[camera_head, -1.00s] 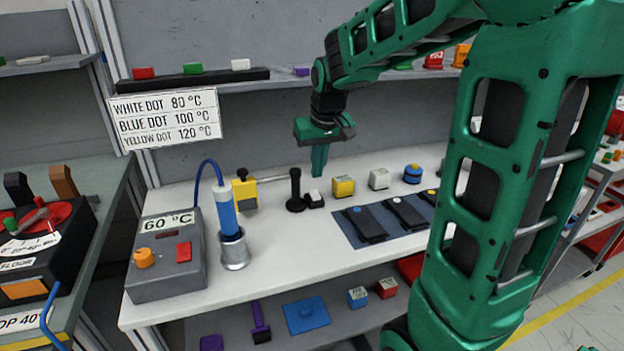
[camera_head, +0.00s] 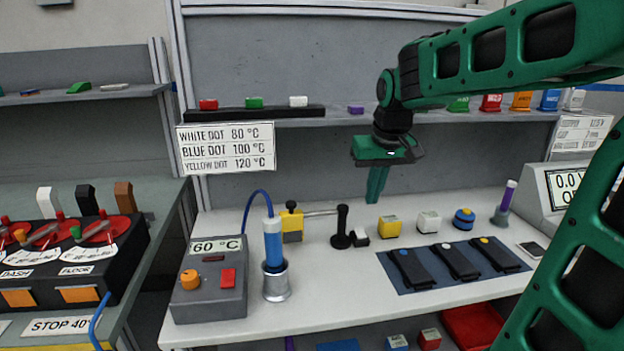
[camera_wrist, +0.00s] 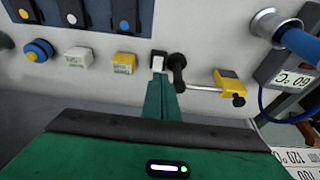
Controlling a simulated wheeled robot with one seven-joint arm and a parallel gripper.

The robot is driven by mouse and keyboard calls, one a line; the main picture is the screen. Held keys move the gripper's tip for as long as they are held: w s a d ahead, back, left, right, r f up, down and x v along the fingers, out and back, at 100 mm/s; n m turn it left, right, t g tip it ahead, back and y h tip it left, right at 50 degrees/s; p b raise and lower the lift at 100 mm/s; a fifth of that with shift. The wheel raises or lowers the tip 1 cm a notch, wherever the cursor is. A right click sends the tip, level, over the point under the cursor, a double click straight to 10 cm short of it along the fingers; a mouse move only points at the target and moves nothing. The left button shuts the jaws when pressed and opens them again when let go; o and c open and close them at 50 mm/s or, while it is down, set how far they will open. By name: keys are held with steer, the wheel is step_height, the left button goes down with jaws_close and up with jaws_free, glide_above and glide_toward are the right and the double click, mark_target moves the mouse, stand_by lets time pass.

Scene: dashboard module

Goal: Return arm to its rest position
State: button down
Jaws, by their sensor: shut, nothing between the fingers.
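My green gripper (camera_head: 377,184) hangs above the back part of the white workbench (camera_head: 330,290), fingers pointing down. Its fingers are together with nothing between them, and they also show in the wrist view (camera_wrist: 161,95). The gripper is apart from the things on the bench. In the head view it is above and just right of a black upright handle (camera_head: 342,222) and near a yellow block (camera_head: 390,227). My arm reaches in from the right side of the head view.
A soldering station (camera_head: 212,280) with a blue iron in its metal holder (camera_head: 277,283) stands at left. A yellow clamp (camera_head: 291,224), white block (camera_head: 428,222), blue round piece (camera_head: 464,219) and dark mat (camera_head: 490,275) share the bench. A shelf (camera_head: 330,118) runs behind.

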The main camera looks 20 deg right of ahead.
steer(key=s+d+f+m+g, duration=0.1)
steer(key=s+f, duration=0.2)
steer(key=s, duration=0.5)
steer(key=s+f+m+g, duration=0.1)
steer(key=s+f, duration=0.2)
steer(key=s, duration=0.6)
steer(key=s+d+f+m+g+y, duration=0.1)
steer(key=s+f, duration=0.3)
steer(key=s, duration=0.4)
steer(key=shift+s+d+m, duration=0.35)
steer(key=shift+s+m, duration=0.05)
steer(key=shift+m, duration=0.1)
